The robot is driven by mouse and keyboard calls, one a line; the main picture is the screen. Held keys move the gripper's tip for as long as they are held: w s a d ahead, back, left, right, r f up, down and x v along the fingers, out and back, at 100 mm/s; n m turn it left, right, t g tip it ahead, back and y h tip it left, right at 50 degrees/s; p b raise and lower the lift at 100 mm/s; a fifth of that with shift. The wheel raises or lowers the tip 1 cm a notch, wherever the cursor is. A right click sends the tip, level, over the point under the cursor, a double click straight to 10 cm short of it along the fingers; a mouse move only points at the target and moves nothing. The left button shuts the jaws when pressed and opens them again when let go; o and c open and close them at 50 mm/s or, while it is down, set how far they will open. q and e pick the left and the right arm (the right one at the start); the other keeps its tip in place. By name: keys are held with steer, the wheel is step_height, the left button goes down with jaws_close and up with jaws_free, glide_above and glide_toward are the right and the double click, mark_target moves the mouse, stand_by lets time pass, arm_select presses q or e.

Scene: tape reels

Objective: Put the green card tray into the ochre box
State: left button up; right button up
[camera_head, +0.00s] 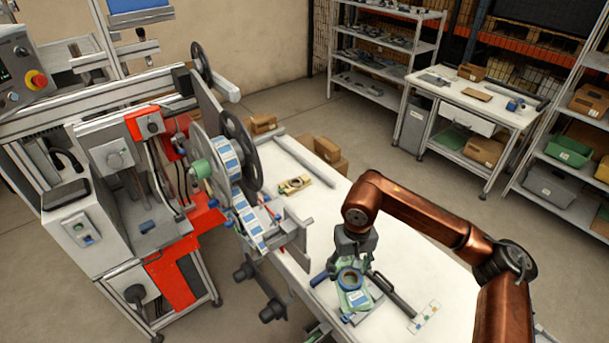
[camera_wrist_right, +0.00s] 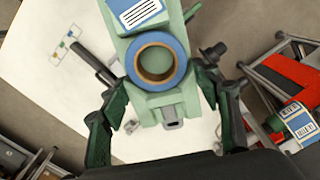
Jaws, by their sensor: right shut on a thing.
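The green card tray (camera_head: 355,299) is at the front of the white table, below my right gripper (camera_head: 352,263). In the right wrist view, the tray (camera_wrist_right: 153,101) lies between the two dark green fingers of my right gripper (camera_wrist_right: 163,92), which is shut on it. A blue tape roll with a brown core (camera_wrist_right: 155,62) and a blue-and-white card (camera_wrist_right: 137,12) are on the tray. I cannot tell whether the tray touches the table. My left gripper is not in view. Brown boxes (camera_head: 327,150) stand behind the table; I cannot tell which is the ochre box.
The white table (camera_head: 330,215) has clear room behind my gripper. A small yellowish fixture (camera_head: 294,185) lies near its back. A reel machine (camera_head: 228,165) borders it on the left. A black bar (camera_head: 394,296) and a card strip (camera_head: 424,318) lie right of the tray.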

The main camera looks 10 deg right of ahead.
steer(key=shift+s+d+f+m, duration=0.15)
steer(key=shift+f+m, duration=0.35)
steer(key=shift+m, duration=0.7)
steer(key=s+d+f+n, duration=0.2)
steer(key=d+f+n, duration=0.2)
steer(key=n, duration=0.4)
steer(key=s+d+f+n+p, duration=0.1)
steer(key=s+d+f+n, duration=0.2)
steer(key=f+n, duration=0.4)
steer(key=s+d+f+n+p, duration=0.1)
steer(key=s+d+f+n, duration=0.2)
steer(key=n, duration=0.7)
step_height(320, 180, down, 3)
steer(key=shift+d+f+n, duration=0.15)
steer(key=shift+d+n, duration=0.25)
steer(key=shift+d, duration=0.75)
